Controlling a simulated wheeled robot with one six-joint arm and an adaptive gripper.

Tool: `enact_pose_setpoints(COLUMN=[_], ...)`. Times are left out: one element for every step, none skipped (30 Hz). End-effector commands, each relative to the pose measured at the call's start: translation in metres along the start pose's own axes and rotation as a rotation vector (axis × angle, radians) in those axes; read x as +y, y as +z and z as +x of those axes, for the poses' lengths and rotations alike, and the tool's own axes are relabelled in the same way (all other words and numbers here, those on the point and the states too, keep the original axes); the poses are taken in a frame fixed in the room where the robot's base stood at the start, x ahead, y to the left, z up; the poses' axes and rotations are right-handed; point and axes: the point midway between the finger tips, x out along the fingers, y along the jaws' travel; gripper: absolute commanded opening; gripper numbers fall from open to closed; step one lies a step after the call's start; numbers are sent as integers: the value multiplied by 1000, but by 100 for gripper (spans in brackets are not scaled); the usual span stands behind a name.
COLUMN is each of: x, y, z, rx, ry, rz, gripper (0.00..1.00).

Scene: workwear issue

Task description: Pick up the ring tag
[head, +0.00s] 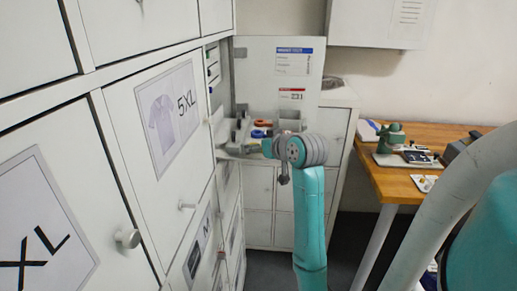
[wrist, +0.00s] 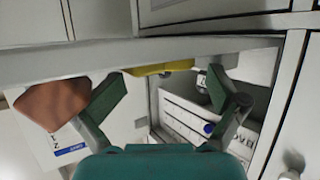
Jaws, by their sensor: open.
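I cannot tell for certain which thing is the ring tag. In the head view, a small blue ring-like item (head: 258,134) and an orange-red item (head: 263,123) lie on the shelf in the open locker, just behind my gripper. My gripper (wrist: 166,78) is open in the wrist view, with its green fingers spread and nothing held. A yellow item (wrist: 158,68) shows beyond and between the fingertips, at the edge of a grey shelf. A brownish-red block (wrist: 52,104) is beside the left finger. In the head view, my wrist mostly hides the gripper.
The grey shelf edge (wrist: 90,60) crosses close to the fingers. The open locker door (head: 280,75) stands behind, with lockers (head: 165,120) close on the left. A wooden table (head: 400,180) is at right. The floor between is clear.

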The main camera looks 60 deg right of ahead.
Motion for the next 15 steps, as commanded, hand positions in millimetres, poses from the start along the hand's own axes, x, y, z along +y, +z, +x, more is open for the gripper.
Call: enact_pose_setpoints(x=[1,1,1,1,1,1,1,1,2,2,2,1,1,1,1], y=[9,9,9,9,10,10,10,10,11,11,11,11,11,11,11], z=[6,6,6,6,6,6,6,6,6,6,6,6,6,6,6], rx=[-23,-23,-24,-24,-25,-26,-26,-27,-27,-27,-27,-27,-27,-27,-27], ry=[-1,-1,-1,-1,-1,-1,-1,-1,-1,-1,-1,-1,-1,-1,-2], rz=[10,10,10,10,11,11,11,11,11,12,12,12,12,12,12], gripper=[100,100,100,100,100,100,100,88,78,76,75,74,73,72,72])
